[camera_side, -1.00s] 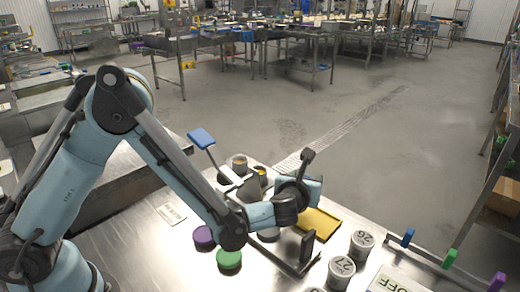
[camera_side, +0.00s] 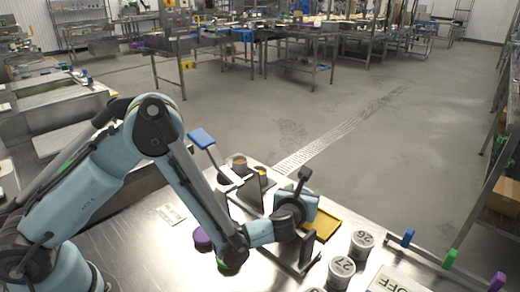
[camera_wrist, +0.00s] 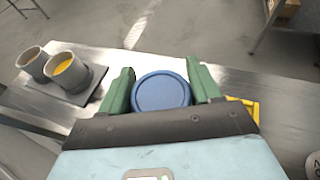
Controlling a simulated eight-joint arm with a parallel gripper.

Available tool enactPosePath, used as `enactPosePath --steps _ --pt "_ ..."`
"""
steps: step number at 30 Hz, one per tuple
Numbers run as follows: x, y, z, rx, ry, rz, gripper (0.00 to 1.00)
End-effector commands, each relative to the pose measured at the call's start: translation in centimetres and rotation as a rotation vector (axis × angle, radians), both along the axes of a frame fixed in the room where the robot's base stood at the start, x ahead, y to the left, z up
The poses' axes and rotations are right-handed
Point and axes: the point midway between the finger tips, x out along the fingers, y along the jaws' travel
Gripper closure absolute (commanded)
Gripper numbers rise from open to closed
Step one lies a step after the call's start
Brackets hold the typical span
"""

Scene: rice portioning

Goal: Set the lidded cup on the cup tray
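In the wrist view, my gripper (camera_wrist: 161,85) has its two green fingers on either side of a round blue lid, the top of the lidded cup (camera_wrist: 161,93). Both fingers lie close against the lid's sides and look shut on it; the cup's body is hidden below. In the side view, my gripper (camera_side: 300,217) is low over the table, and the lidded cup cannot be made out there. A yellow tray (camera_side: 326,224) lies right beside the gripper; its edge also shows in the wrist view (camera_wrist: 255,108). I cannot tell for sure which tray is the cup tray.
Two open cups with yellowish contents (camera_wrist: 70,72) (camera_wrist: 34,63) stand on a dark slab at the left of the wrist view. Numbered canisters (camera_side: 361,244) (camera_side: 340,271) stand at the right. A purple lid (camera_side: 202,238) lies near my arm.

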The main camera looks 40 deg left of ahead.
Motion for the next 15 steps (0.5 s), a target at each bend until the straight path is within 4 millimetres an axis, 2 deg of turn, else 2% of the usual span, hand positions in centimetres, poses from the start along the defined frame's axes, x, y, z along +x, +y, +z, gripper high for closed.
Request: enactPosePath --steps 1,3,4,15 --pt "0.0 0.0 0.02 0.0 0.0 0.0 0.29" --pt "0.0 0.0 0.02 0.0 0.0 0.0 0.18" --pt "0.01 0.0 0.02 0.0 0.0 0.0 0.17" --pt "-0.08 -0.06 0.43 0.0 0.0 0.0 0.17"
